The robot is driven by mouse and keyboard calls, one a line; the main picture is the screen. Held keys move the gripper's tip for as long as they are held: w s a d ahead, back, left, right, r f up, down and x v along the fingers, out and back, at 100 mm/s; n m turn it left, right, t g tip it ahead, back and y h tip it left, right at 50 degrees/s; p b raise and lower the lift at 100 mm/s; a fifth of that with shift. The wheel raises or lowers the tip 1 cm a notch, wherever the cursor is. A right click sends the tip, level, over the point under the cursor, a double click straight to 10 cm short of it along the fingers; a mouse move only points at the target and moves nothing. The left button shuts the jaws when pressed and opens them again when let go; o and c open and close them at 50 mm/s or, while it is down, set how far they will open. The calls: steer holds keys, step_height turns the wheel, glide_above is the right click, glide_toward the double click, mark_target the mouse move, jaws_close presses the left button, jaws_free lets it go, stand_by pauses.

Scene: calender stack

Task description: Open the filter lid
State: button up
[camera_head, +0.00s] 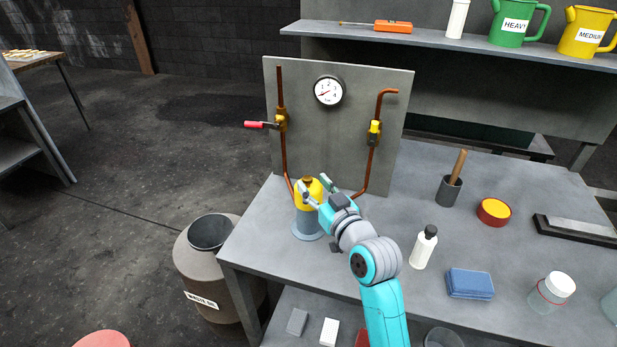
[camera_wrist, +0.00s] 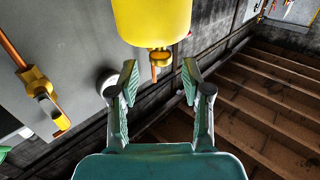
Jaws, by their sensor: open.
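The filter stands at the left front of the bench, with a grey-blue body (camera_head: 307,222) and a yellow lid (camera_head: 300,203). A small brass-brown knob (camera_head: 307,180) tops the lid. In the wrist view the yellow lid (camera_wrist: 152,18) is at the top edge, with its knob (camera_wrist: 160,57) pointing down the picture toward my fingers. My gripper (camera_head: 314,187) is at the lid's top in the head view. In the wrist view my gripper (camera_wrist: 159,82) is open, with the knob just beyond the gap between its fingertips and apart from them. My gripper and arm hide part of the lid's right side.
A grey panel (camera_head: 335,128) behind the filter carries a gauge (camera_head: 328,91), copper pipes, a red-handled valve (camera_head: 268,125) and a yellow valve (camera_head: 374,130). A waste-oil drum (camera_head: 207,280) stands left.

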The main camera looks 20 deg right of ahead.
mark_target(310, 180)
steer(key=shift+w+a, duration=0.2)
steer(key=shift+w, duration=0.75)
steer(key=shift+w+a, duration=0.15)
steer(key=shift+w, duration=0.8)
steer(key=shift+c, duration=0.2)
jaws_close()
